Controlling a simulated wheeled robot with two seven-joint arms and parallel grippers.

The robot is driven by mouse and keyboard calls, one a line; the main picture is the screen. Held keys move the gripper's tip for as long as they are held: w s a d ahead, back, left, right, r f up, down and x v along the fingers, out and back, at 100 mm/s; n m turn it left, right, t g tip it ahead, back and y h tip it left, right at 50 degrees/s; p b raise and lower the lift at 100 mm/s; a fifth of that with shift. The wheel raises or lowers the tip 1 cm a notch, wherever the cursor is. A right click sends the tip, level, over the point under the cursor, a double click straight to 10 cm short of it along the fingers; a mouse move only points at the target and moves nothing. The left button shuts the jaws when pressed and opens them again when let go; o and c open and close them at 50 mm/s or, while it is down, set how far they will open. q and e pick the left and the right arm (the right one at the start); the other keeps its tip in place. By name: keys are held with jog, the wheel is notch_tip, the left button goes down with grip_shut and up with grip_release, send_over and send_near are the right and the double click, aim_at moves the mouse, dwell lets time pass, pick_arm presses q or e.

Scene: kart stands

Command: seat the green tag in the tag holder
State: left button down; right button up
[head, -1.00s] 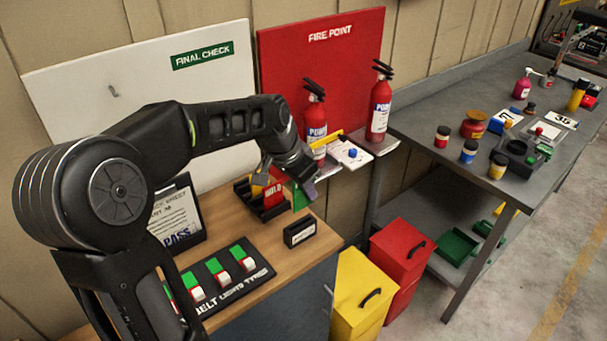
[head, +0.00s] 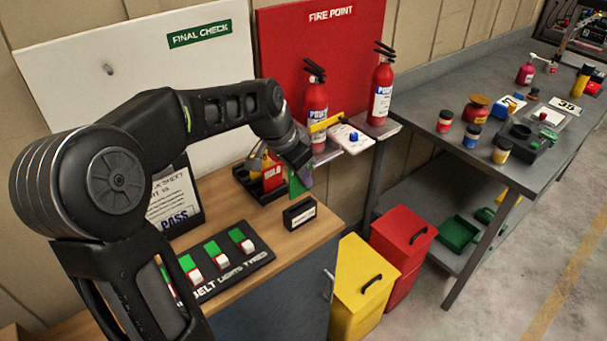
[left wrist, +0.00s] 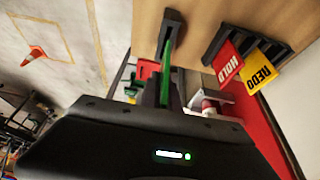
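My left gripper (head: 301,172) is shut on the green tag (head: 297,185), which hangs below the fingers. In the left wrist view the green tag (left wrist: 167,58) shows edge-on between the dark fingers (left wrist: 165,95). The tag holder (head: 299,213) is a small black block with a white label on the wooden bench top. In the head view the tag's lower edge is just behind and above it. In the left wrist view the holder (left wrist: 177,32) is beside the tag's far end; I cannot tell whether they touch. My right gripper is out of view.
A black rack (head: 250,187) with red HOLD and yellow REDO tags stands behind the holder. A black panel (head: 262,258) with green-and-white switches lies in front. A clipboard sheet (head: 172,200) stands left. Fire extinguishers (head: 316,108) stand behind on a shelf.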

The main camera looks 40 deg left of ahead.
aim_at(293, 177)
pick_arm(q)
jog(key=shift+f+b, duration=0.85)
jog(key=shift+f, duration=0.5)
jog(key=shift+b, duration=0.3)
dwell(0.8)
jog(key=shift+f+b, duration=1.3)
jog(key=shift+f, duration=0.25)
jog(key=c, duration=1.5)
grip_release()
jog(key=shift+c, duration=0.2)
jog(key=v, duration=0.7)
jog(key=shift+s+r+b, duration=0.15)
jog(key=shift+r+b, duration=0.25)
